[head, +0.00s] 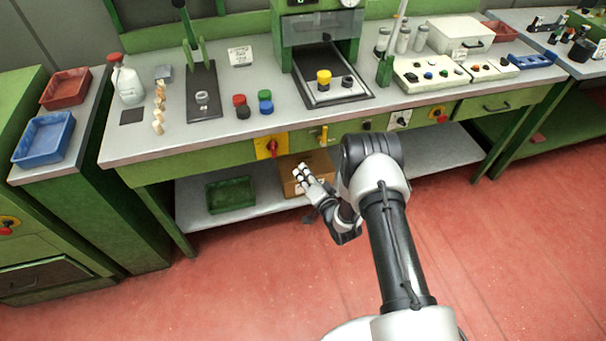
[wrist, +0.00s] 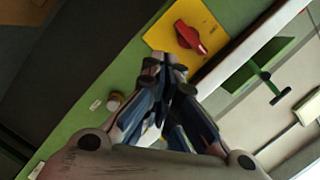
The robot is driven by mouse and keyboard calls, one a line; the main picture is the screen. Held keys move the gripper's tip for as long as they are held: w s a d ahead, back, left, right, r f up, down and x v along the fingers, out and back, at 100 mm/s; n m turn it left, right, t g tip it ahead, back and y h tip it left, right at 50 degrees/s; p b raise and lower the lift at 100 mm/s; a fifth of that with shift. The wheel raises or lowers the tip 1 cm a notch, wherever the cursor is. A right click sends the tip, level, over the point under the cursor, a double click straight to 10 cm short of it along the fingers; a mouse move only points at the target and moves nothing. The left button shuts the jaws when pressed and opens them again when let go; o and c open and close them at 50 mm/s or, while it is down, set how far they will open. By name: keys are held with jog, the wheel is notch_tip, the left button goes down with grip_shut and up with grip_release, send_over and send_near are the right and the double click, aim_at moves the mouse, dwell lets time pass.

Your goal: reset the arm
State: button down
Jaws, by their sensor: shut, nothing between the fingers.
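My arm reaches from the lower right of the head view toward the front of the green workbench (head: 225,152). My gripper (head: 301,172) is at its end, small in the head view, in front of the cardboard box (head: 321,163) and below the bench top. In the wrist view my gripper (wrist: 165,68) is large, its fingers together and empty. Just beyond the fingertips in that view is a yellow plate with a red rotary switch (wrist: 190,37). The same yellow plate (head: 271,147) shows above left of the gripper in the head view.
Tan cork stoppers (head: 158,107) stand in a row on the bench's left. A green crate (head: 231,194) and the cardboard box sit on the lower shelf. Coloured caps (head: 252,104) and a press (head: 325,80) are on the bench top. The red floor (head: 220,290) in front is clear.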

jog(key=w+d+r+n+g+h, duration=0.1)
jog(key=w+d+r+h, duration=0.15)
jog(key=r, duration=0.45)
jog(key=w+d+r+n+g+h, duration=0.1)
jog(key=w+d+r, duration=0.15)
jog(key=r, duration=0.45)
jog(key=s+d+r+g+h, duration=0.1)
jog(key=s+d+r, duration=0.15)
jog(key=r, duration=0.25)
jog(key=s+d+r+n+h, duration=0.1)
jog(key=s+d+r, duration=0.15)
jog(key=r, duration=0.25)
jog(key=s+d+r+g+h, duration=0.1)
jog(key=s+r, duration=0.2)
jog(key=r, duration=0.3)
jog(key=s+d+r+n+g+h, duration=0.1)
jog(key=s+d+r, duration=0.15)
jog(key=s, duration=0.55)
jog(key=s+d+r+g+h, duration=0.15)
jog(key=s+r, duration=0.25)
jog(key=s, duration=0.5)
jog(key=s+n+g+y, duration=0.1)
jog(key=s+n+g, duration=0.1)
jog(key=s, duration=1.7)
jog(key=shift+s+a+g, duration=0.35)
jog(key=shift+g, duration=0.4)
